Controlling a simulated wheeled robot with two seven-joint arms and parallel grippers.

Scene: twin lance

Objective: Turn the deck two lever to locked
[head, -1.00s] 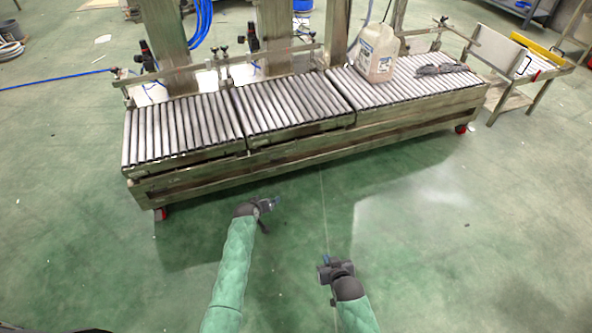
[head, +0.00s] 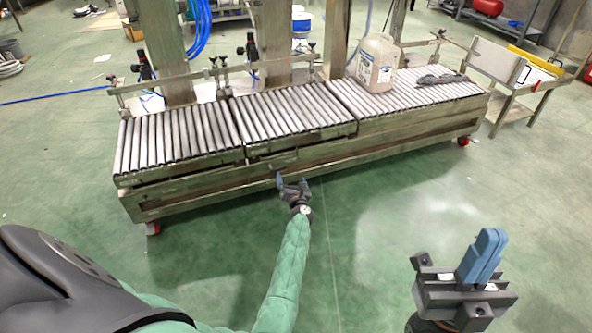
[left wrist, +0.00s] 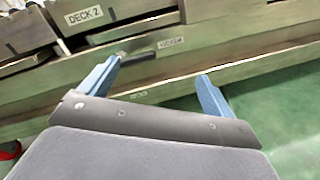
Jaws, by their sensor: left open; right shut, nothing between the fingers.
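The deck two lever (left wrist: 138,57) has a short dark handle on the front rail, below the "DECK 2" label (left wrist: 83,17), in the left wrist view. It lies roughly along the rail, near a small label (left wrist: 171,43) whose text I cannot read surely. My left gripper (left wrist: 159,69) is open. The handle shows between its fingers, close to the left finger; I cannot tell whether they touch. In the head view my left gripper (head: 292,180) is at the front of the middle deck, and the lever is too small to make out. My right gripper (head: 484,256) is shut and empty.
The roller conveyor (head: 295,120) has three decks in a row. A cart (head: 520,85) stands at the right. The green floor in front is clear.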

